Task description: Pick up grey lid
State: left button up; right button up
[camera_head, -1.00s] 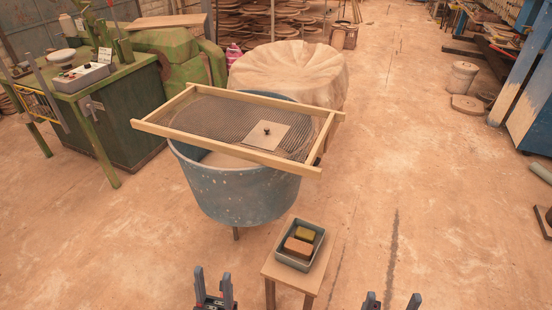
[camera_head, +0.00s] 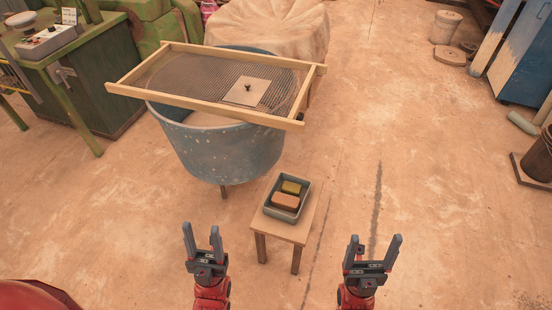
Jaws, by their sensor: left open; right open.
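The lid (camera_head: 247,92) is a flat, square, light grey-beige plate with a small dark knob. It lies on the mesh of a wooden-framed screen (camera_head: 180,90), toward its right side. The screen rests across the top of a large blue tub (camera_head: 215,151). My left gripper (camera_head: 202,234) is open and empty, in front of the tub and below the lid in the picture. My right gripper (camera_head: 373,246) is open and empty, to the right of a small stool. Both are well apart from the lid.
A small wooden stool (camera_head: 285,231) stands in front of the tub, between my grippers. A green bench (camera_head: 100,85) stands at left. The floor at right is mostly clear.

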aim_at(247, 91)
jog(key=i+j+z, duration=0.1)
jog(key=j, duration=0.25)
jog(key=i+j+z, duration=0.25)
jog(key=j, duration=0.45)
jog(key=i+j+z, duration=0.1)
jog(key=i+j, duration=0.15)
jog(key=j, duration=0.15)
jog(key=i+j+z, duration=0.15)
jog(key=j, duration=0.25)
jog(key=k, duration=0.05)
